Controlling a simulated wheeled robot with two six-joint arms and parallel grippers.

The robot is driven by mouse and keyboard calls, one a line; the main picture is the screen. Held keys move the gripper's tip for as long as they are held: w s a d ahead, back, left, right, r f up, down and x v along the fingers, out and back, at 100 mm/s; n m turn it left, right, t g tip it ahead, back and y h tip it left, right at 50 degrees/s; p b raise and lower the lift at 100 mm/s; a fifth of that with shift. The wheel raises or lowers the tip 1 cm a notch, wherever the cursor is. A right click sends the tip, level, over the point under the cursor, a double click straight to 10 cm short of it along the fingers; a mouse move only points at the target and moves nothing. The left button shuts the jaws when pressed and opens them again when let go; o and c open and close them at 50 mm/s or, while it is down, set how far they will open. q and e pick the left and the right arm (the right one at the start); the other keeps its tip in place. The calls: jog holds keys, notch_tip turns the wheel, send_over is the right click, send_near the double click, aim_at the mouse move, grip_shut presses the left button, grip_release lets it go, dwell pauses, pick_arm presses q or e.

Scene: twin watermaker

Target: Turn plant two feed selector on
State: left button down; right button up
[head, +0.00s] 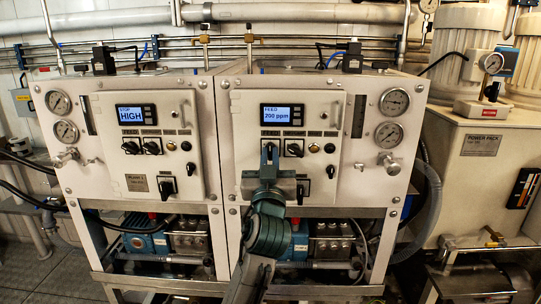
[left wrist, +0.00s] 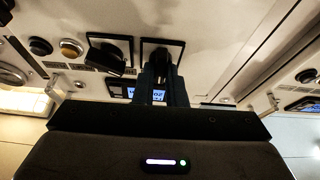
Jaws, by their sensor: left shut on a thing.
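Plant two is the white cabinet on the right in the head view, and its display (head: 283,114) reads FEED 200 ppm. My left gripper (head: 269,153) is at the left black selector below this display and hides most of it. In the left wrist view, which is upside down, the feed selector (left wrist: 162,45) sits on its square plate with the fingers (left wrist: 160,78) shut on its knob. The neighbouring black selector (head: 294,149) is free and also shows in the left wrist view (left wrist: 108,57), its knob tilted. My right gripper is not in view.
Plant one (head: 75,185) stands at the left, its display (head: 130,114) reading STOP HIGH. Gauges (head: 389,134) and a tap (head: 388,163) stick out right of plant two's panel. A lower black rotary switch (head: 301,193) is close to my wrist.

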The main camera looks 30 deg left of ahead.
pick_arm(q)
jog(key=shift+r+m, duration=0.15)
jog(key=shift+m, duration=0.25)
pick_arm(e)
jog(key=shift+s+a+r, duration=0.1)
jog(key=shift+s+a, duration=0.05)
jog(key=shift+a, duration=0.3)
pick_arm(q)
jog(key=c, duration=1.5)
grip_release()
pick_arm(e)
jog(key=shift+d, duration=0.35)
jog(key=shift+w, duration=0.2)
